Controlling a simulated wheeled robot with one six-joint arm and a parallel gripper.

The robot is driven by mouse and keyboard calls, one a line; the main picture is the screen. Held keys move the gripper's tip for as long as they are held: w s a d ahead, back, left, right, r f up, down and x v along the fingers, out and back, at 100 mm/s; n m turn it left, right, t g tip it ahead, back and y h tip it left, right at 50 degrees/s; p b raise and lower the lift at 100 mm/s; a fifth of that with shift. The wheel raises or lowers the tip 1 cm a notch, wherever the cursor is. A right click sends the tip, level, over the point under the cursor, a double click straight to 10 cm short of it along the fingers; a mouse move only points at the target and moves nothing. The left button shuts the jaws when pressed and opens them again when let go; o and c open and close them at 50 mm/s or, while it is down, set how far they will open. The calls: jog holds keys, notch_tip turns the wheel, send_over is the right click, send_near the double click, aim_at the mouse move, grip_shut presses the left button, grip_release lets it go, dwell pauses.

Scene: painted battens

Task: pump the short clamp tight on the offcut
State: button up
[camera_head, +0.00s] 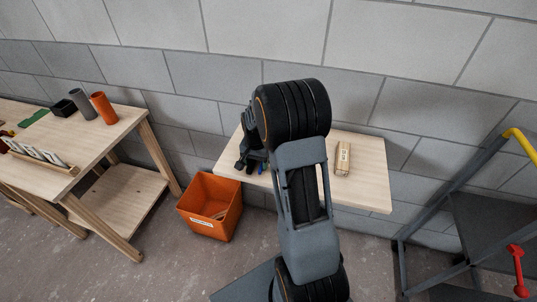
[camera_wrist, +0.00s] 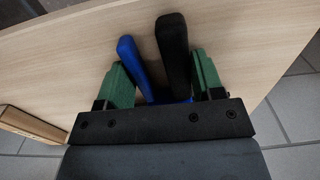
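My gripper (camera_wrist: 163,80) is low over the bench, its two green fingers apart. Between them stand a blue lever (camera_wrist: 138,65) and a black handle (camera_wrist: 173,50), which look like the clamp's grip. They spread in a V, with the blue lever near the left finger and the black handle near the right one; contact is unclear. In the head view my gripper (camera_head: 249,158) is partly behind my arm, with a bit of the blue lever (camera_head: 260,169) showing. The clamp's bar and jaws are hidden. No offcut can be made out at the clamp.
A pale wooden block (camera_head: 342,158) lies on the bench (camera_head: 370,185), right of my arm; a wooden piece (camera_wrist: 30,125) shows at left in the wrist view. An orange bin (camera_head: 211,205) stands below. A second table (camera_head: 105,140) is at left, a metal frame (camera_head: 465,205) at right.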

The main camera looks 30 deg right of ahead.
jog(key=shift+w+a, duration=0.3)
jog(key=shift+a, duration=0.05)
jog(key=c, duration=1)
jog(key=o, duration=1.1)
jog(key=shift+s+d, duration=0.1)
jog(key=shift+d, duration=0.05)
jog(key=shift+o, duration=0.8)
jog(key=shift+s+d, duration=0.15)
jog(key=shift+s, duration=0.05)
jog(key=shift+c, duration=0.4)
